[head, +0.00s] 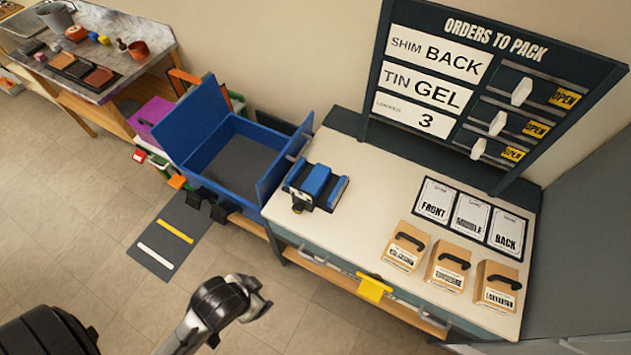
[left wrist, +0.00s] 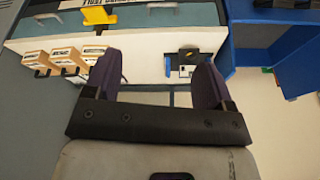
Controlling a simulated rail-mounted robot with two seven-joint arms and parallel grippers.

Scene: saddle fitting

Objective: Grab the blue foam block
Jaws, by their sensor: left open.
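The blue foam block (head: 316,180) sits in a dark and blue holder (head: 329,196) on the white bench top, just right of the blue open box in the head view. The left wrist view shows a dark and white object (left wrist: 183,62) on the bench between the fingers; I cannot make out the block clearly there. My left gripper (head: 256,300) is in front of the bench, well short of the block and apart from it. In the left wrist view its two dark fingers (left wrist: 158,78) are spread, with nothing between them. My right gripper is not in view.
A blue open box (head: 240,160) stands left of the holder. Several cardboard boxes with black handles (head: 451,267) stand at the bench's right. An order board (head: 490,80) rises behind. A yellow piece (head: 373,288) sticks out at the bench front. The bench middle (head: 370,215) is clear.

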